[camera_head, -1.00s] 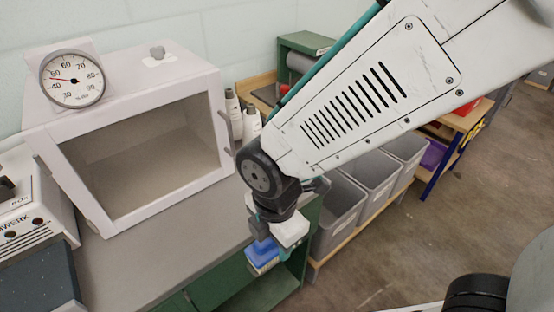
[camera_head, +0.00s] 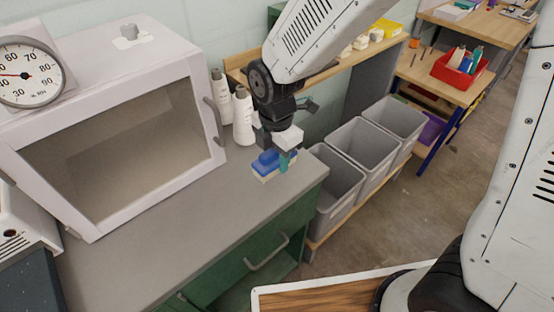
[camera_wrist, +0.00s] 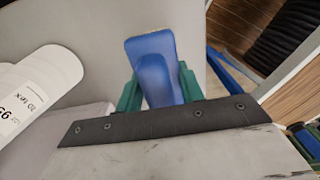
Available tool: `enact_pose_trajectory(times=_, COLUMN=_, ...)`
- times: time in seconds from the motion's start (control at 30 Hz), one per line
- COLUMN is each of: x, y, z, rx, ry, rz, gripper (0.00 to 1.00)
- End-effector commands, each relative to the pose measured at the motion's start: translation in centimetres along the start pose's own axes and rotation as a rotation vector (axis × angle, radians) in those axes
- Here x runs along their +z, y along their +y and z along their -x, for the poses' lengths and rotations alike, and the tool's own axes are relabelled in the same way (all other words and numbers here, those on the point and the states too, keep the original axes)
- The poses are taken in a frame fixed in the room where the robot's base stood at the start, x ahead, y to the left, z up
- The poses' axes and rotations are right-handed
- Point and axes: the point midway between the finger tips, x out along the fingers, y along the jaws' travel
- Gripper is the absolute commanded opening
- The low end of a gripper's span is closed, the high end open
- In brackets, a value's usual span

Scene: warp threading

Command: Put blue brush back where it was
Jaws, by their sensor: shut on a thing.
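The blue brush (camera_head: 268,161) has a blue back and a pale underside. It is over the right end of the grey worktop (camera_head: 170,240), near the white bottles. My gripper (camera_head: 286,160) is above it with teal fingers, shut on the brush. In the wrist view the blue brush (camera_wrist: 156,70) sits between the two green fingers of my gripper (camera_wrist: 158,88). I cannot tell whether the brush's underside touches the worktop.
A white cabinet with a clear front (camera_head: 130,145) stands to the left. Grey bins (camera_head: 365,150) stand right of the worktop's edge. Worktop in front of the brush is clear.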

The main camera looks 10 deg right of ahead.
Motion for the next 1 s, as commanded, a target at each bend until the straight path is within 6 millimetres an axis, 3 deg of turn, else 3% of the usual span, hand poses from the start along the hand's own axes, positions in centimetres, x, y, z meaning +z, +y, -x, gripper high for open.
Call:
enact_pose_trajectory(times=0.27, x=1.7, y=1.4, z=-0.4, rx=-0.002, ry=0.000, rz=-0.003, gripper=0.09)
enact_pose_trajectory(times=0.47, x=1.5, y=1.3, z=-3.6, rx=-0.002, ry=0.000, rz=-0.001, gripper=0.09)
enact_pose_trajectory(times=0.83, x=1.5, y=1.3, z=-4.0, rx=-0.001, ry=0.000, rz=-0.001, gripper=0.09)
enact_pose_trajectory(times=0.87, x=1.5, y=1.3, z=-4.0, rx=0.000, ry=0.000, rz=-0.001, gripper=0.41)
enact_pose_trajectory(times=0.9, x=1.5, y=1.3, z=-4.0, rx=0.000, ry=0.000, rz=-0.001, gripper=0.52)
enact_pose_trajectory(times=0.93, x=1.5, y=1.3, z=-4.0, rx=0.000, ry=0.000, rz=-0.001, gripper=0.60)
enact_pose_trajectory(times=1.0, x=1.4, y=1.3, z=-4.0, rx=0.000, ry=0.000, rz=-0.001, gripper=0.60)
